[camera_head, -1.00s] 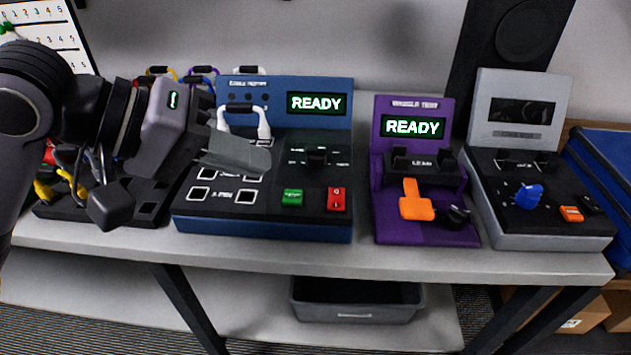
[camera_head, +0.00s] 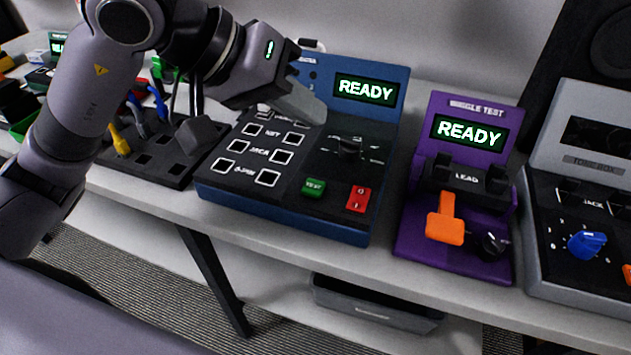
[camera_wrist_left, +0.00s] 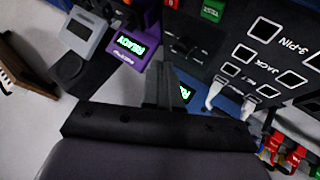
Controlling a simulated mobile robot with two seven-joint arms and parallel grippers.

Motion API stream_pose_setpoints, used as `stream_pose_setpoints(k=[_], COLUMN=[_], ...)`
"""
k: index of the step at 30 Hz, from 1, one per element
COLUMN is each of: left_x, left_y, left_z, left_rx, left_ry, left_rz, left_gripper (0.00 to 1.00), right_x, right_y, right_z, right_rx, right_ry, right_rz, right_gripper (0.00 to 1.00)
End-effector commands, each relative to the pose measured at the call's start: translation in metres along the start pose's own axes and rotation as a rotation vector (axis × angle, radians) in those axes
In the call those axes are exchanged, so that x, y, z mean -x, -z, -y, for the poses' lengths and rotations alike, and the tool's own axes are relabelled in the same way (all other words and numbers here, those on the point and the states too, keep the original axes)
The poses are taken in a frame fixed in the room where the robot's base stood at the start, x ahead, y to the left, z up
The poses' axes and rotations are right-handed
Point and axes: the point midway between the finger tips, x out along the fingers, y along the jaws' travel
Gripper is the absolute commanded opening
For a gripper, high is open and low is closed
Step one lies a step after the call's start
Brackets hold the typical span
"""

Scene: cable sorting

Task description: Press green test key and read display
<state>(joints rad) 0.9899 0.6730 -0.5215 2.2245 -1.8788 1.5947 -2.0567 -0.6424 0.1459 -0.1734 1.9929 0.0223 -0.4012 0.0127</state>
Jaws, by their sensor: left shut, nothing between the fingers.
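The blue cable tester (camera_head: 285,212) stands on the bench with a green test key (camera_head: 313,187) beside a red switch (camera_head: 358,199) at its front right. Its display (camera_head: 366,90) glows READY. My left gripper (camera_head: 312,108) is shut and empty, above the back part of the tester and apart from the green key. In the left wrist view the shut fingers (camera_wrist_left: 166,92) point over the tester, and the green key (camera_wrist_left: 212,11) shows at the top edge. The fingers partly cover the tester's display there. My right gripper is in neither view.
A purple wiggle tester (camera_head: 408,240) with an orange lever (camera_head: 446,220) also reads READY. A grey tester with a blue knob (camera_head: 587,244) stands at the right. Coloured cables (camera_head: 137,118) hang at the left. A black bin (camera_head: 375,303) sits below the bench.

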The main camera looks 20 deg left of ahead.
Motion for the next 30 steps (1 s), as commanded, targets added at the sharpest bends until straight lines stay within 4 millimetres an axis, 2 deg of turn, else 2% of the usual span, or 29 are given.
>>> stream_pose_setpoints(k=[5, 18, 30], left_x=[-0.007, -0.051, -0.062], left_y=[-0.005, -0.037, -0.045], left_z=[0.005, 0.036, 0.045], left_rx=[0.002, 0.000, 0.001], left_ry=[-0.001, -0.001, -0.001], left_rz=[0.002, 0.000, 0.000], left_gripper=[0.00, 0.00, 0.00], right_x=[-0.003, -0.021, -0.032], right_y=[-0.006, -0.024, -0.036], right_z=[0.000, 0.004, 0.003], right_rx=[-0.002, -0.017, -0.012], right_ry=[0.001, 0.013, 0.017], right_rz=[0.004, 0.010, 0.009], right_gripper=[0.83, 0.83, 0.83])
